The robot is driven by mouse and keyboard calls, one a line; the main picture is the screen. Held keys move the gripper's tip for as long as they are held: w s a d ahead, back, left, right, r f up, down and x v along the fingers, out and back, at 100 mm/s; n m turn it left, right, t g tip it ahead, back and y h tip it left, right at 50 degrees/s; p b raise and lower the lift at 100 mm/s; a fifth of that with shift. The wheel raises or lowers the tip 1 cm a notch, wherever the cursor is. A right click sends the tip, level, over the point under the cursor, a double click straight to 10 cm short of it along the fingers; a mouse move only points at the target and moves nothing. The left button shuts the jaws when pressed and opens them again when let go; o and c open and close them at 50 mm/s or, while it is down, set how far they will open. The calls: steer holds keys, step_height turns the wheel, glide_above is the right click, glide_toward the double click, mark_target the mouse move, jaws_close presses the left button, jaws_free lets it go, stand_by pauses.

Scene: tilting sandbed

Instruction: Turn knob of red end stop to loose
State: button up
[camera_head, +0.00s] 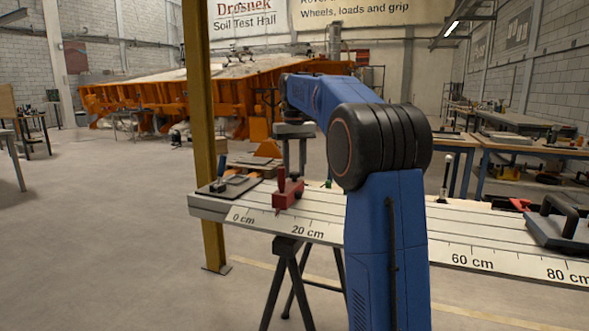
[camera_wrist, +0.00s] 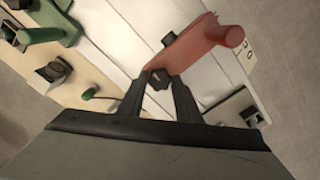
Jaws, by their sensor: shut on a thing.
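The red end stop (camera_head: 287,196) sits on the long grooved bench with a centimetre scale, between the 0 cm and 20 cm marks. In the wrist view the red end stop (camera_wrist: 200,48) is a red bar with an upright round post at its right end. Its dark knob (camera_wrist: 159,79) is at the lower left end of the bar. My gripper (camera_wrist: 161,84) is shut on the knob, one finger on each side. In the head view my gripper (camera_head: 293,168) points down onto the stop from above. I cannot tell the knob's turn angle.
A green part (camera_wrist: 45,36) and a dark block (camera_wrist: 55,73) lie left of the red stop in the wrist view. A black-handled plate (camera_head: 560,228) stands at the bench's right. A yellow post (camera_head: 203,130) rises near the bench's left end.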

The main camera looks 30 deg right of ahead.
steer(key=n, duration=0.9)
steer(key=shift+n, duration=0.3)
steer(key=n, duration=0.4)
steer(key=shift+n, duration=0.3)
steer(key=n, duration=0.4)
steer(key=shift+n, duration=0.4)
steer(key=o, duration=1.1)
steer(key=shift+c, duration=0.2)
